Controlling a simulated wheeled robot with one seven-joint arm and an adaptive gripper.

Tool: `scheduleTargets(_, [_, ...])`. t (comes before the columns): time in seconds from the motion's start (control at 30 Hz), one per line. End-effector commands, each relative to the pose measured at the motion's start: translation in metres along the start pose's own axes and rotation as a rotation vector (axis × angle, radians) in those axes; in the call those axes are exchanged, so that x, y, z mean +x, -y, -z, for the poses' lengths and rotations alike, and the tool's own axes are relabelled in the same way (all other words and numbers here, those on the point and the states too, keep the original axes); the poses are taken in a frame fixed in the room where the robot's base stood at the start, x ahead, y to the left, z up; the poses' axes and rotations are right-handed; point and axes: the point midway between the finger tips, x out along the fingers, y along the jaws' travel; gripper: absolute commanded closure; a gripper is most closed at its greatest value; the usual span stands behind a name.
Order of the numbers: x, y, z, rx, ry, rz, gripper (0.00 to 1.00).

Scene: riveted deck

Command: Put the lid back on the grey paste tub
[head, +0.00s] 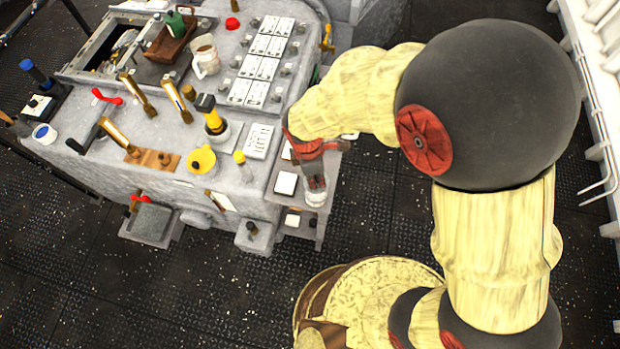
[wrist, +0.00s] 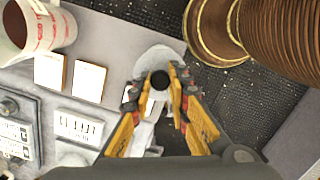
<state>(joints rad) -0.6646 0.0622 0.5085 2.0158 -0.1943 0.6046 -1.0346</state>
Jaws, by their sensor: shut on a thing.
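My gripper (wrist: 160,84) shows its orange and black fingers closed around a small grey piece with a dark round end (wrist: 160,79). A pale, roundish grey-white thing (wrist: 160,57) lies just beyond the fingertips. I cannot tell whether these two are one object, or which is the lid or the tub. In the head view my gripper (head: 312,160) points down over the outer edge of the side shelf. A pale, translucent-looking piece (head: 316,199) shows at its tips. The gripper hides much of this spot, and contact with the shelf is unclear.
The side shelf (head: 307,231) holds pale square tiles (wrist: 88,80). A red-printed cup (wrist: 38,28) stands at the wrist view's upper left. The grey console (head: 95,165) carries levers, a yellow pot (head: 201,160) and label panels. Open dark floor (head: 110,290) lies in front.

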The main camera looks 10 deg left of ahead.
Motion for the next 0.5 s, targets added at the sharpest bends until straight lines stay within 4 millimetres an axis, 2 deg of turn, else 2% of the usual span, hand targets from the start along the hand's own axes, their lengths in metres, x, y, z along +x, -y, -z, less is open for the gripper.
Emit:
scheduleTargets(0.27, [0.007, 0.002, 0.0, 0.042, 0.003, 0.006, 1.0])
scheduleTargets(0.5, [0.024, 0.002, 0.002, 0.041, 0.003, 0.006, 1.0])
